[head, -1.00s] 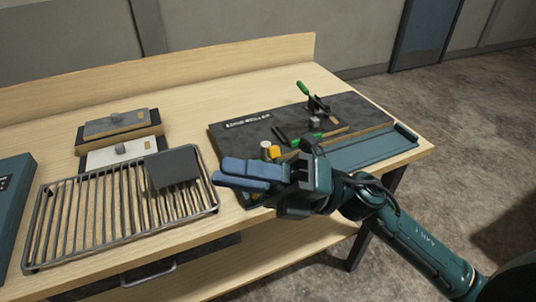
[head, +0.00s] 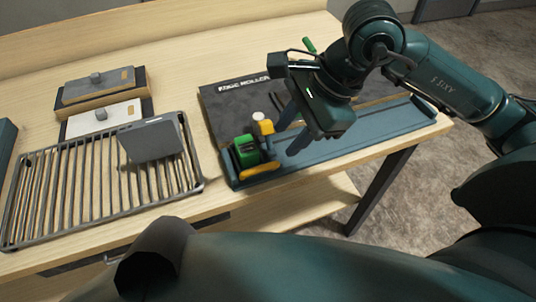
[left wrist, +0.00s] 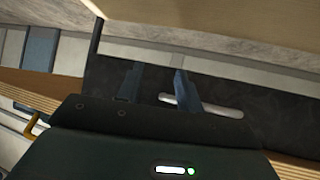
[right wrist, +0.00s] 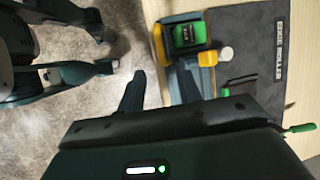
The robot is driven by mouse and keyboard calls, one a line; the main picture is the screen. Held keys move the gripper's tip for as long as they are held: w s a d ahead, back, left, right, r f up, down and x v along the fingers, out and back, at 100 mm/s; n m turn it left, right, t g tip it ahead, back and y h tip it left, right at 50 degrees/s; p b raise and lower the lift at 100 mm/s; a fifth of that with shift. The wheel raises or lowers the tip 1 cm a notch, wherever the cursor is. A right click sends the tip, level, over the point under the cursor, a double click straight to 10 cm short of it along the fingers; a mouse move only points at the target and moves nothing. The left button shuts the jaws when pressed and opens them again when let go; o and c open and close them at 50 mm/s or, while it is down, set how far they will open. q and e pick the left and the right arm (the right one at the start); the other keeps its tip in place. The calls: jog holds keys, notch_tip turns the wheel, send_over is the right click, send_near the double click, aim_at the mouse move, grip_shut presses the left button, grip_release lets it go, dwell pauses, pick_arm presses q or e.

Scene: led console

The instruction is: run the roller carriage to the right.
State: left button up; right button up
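The roller carriage (head: 246,151), a green block with yellow parts, stands at the left end of a blue track (head: 345,150) along the front of the dark edge-roller board (head: 232,108). The carriage also shows in the right wrist view (right wrist: 189,36). My right gripper (head: 292,130) is open and empty, its fingers pointing down over the track to the right of the carriage. It appears apart from the carriage. In the right wrist view its fingers (right wrist: 160,88) are spread. My left gripper (left wrist: 157,84) shows only in the left wrist view, open and empty.
A wire rack (head: 60,190) with a dark grey plate (head: 152,140) stands left of the board. A green handle (head: 309,45) rises behind my right arm. The track's right part looks clear.

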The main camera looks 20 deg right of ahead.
aim_at(264, 166)
jog(key=p+x, duration=0.1)
jog(key=x, duration=0.8)
jog(key=shift+c, duration=0.4)
grip_shut()
